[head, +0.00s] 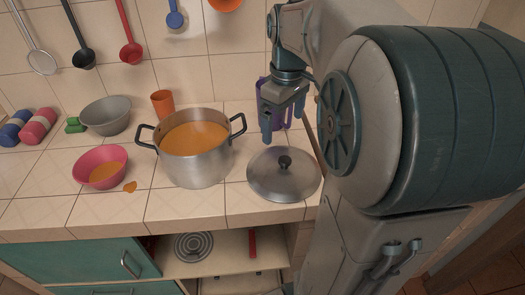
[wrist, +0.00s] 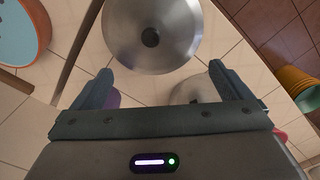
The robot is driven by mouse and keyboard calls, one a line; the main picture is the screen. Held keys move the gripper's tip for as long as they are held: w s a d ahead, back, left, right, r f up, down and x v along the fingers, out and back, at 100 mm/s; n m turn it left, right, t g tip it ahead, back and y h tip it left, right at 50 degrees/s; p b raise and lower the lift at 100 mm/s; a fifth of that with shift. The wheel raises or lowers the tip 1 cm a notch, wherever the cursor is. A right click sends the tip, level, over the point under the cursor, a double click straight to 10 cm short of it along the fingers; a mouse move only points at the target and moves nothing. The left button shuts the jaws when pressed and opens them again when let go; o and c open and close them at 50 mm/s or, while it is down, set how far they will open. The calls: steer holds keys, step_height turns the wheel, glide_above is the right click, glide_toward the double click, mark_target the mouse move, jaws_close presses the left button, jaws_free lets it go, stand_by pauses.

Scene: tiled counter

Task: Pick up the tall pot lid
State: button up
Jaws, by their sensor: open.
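The pot lid (head: 262,180) is a round grey metal lid with a dark knob (head: 284,162). It lies flat on the tiled counter, right of the pot, near the front edge. The lid also shows at the top of the wrist view (wrist: 178,45), with its knob near the middle of the visible part. My gripper (head: 282,126) is open and empty, pointing down above and behind the lid. In the wrist view its two fingers (wrist: 160,82) are spread wide, and the lid lies beyond them, apart from both.
A metal pot (head: 196,168) of orange soup stands left of the lid. A purple container (head: 264,92) is partly hidden behind my gripper. A pink bowl (head: 87,178), grey bowl (head: 106,117) and orange cup (head: 163,103) stand further left. Ladles (head: 129,52) hang on the wall.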

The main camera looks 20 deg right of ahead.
mark_target(285, 160)
steer(key=f, duration=0.9)
steer(key=shift+w+d+b, duration=0.25)
steer(key=shift+d+b, duration=0.15)
steer(key=shift+w+d+f, duration=0.1)
steer(key=shift+d+f, duration=0.1)
steer(key=shift+f, duration=1.15)
steer(key=shift+w+d+f, duration=0.1)
steer(key=shift+d+f, duration=0.1)
steer(key=shift+f, duration=1.15)
steer(key=shift+s, duration=0.15)
steer(key=c, duration=1.9)
steer(key=shift+o, duration=0.2)
